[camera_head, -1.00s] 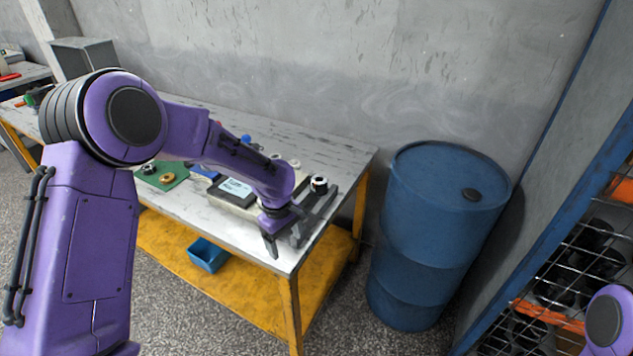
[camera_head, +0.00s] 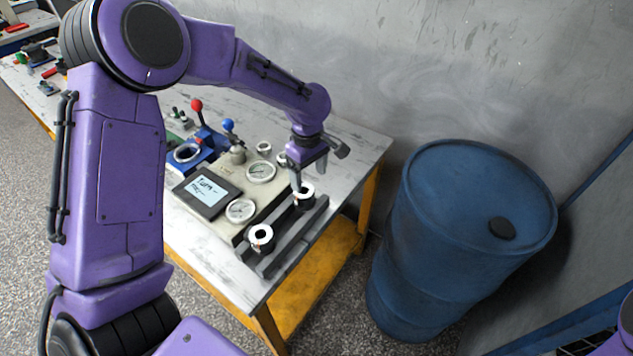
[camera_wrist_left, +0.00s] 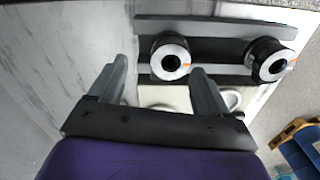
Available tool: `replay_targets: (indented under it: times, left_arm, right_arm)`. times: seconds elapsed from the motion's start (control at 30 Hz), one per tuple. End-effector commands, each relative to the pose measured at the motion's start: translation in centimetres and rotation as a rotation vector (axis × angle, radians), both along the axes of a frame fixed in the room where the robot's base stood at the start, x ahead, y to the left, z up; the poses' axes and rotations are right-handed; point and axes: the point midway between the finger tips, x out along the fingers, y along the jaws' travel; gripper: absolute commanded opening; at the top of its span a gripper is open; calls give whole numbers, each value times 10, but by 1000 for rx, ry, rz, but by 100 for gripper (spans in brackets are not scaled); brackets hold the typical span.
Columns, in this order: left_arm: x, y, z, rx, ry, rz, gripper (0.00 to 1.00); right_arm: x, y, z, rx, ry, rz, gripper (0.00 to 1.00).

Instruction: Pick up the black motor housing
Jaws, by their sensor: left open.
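Two short round parts with black bodies, pale ring-shaped tops and small orange marks stand in a dark slotted rack; either could be the black motor housing. The farther housing (camera_head: 304,194) is just below my left gripper (camera_head: 309,173). The nearer housing (camera_head: 261,238) stands at the rack's front left. In the left wrist view, one housing (camera_wrist_left: 170,60) lies ahead of the gap between my open fingers, closer to the right finger. The other housing (camera_wrist_left: 268,60) is farther right, outside the fingers. My left gripper is open and empty. My right gripper is out of view.
The dark rack (camera_head: 268,262) lies near the table's (camera_head: 235,273) right front edge. Left of it are a panel with gauges (camera_head: 262,172), a small screen (camera_head: 206,192) and red and blue levers. A blue barrel (camera_head: 450,250) stands right of the table.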

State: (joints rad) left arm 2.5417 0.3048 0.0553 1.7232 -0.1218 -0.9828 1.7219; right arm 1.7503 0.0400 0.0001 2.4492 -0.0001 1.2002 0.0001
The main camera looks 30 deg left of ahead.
Motion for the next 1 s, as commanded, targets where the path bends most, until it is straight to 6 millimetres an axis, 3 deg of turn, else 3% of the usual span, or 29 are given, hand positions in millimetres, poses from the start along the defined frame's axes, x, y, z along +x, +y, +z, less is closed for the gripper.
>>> replay_targets:
  times: [0.6,0.87,1.0]
  left_arm:
    - [-2,10,-99,-1,8,4,77]
    - [-1,9,-104,0,3,2,77]
    - [0,9,-104,0,3,1,35]
  right_arm:
    - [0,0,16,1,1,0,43]
    - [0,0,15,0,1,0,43]
    - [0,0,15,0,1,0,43]
